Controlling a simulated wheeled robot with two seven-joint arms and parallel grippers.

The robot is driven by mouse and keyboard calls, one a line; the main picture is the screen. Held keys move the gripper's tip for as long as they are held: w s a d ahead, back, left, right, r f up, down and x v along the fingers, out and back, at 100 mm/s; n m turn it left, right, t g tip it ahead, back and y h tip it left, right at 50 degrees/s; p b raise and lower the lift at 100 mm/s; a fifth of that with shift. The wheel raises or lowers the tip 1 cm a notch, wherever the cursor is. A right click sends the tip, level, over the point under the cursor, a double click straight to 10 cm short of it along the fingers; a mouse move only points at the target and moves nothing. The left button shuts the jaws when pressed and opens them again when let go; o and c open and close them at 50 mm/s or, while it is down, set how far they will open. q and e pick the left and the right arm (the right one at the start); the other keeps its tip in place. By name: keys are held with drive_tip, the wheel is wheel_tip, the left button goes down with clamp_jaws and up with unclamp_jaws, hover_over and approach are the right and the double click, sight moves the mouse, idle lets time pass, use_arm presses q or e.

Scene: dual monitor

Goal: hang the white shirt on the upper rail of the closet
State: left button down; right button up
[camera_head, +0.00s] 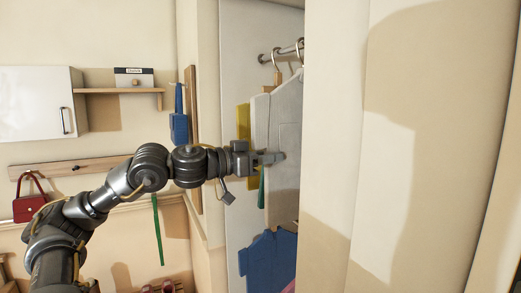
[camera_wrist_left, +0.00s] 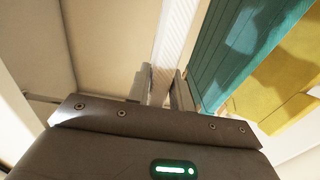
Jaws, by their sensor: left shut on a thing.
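The white shirt (camera_head: 287,110) is upright inside the closet, below the upper rail (camera_head: 281,51), with its right side cut off by a pale panel. Hanger hooks show at the rail's height; I cannot tell whether the white shirt's hook bears on the rail. My left gripper (camera_head: 273,157) reaches into the closet at the shirt's mid-height. In the left wrist view its fingers (camera_wrist_left: 162,88) are shut on a thin white ribbed edge of the shirt (camera_wrist_left: 176,45). My right gripper is not in view.
A yellow garment (camera_head: 243,148) hangs left of the shirt, and a teal one (camera_wrist_left: 235,45) shows in the wrist view. A blue shirt (camera_head: 268,258) is lower in the closet. The pale panel (camera_head: 335,150) blocks the right side.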

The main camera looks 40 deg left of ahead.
sight(297, 161)
use_arm(q)
drive_tip(key=shift+p+x, duration=2.05)
drive_tip(key=shift+x, duration=2.2)
drive_tip(key=shift+s+f+b, duration=0.1)
drive_tip(key=shift+f+b, duration=0.8)
drive_tip(key=shift+f, duration=0.05)
drive_tip(key=shift+d, duration=0.1)
drive_tip(key=c, duration=1.2)
unclamp_jaws()
drive_tip(key=shift+o, duration=0.2)
drive_tip(key=shift+f, duration=0.15)
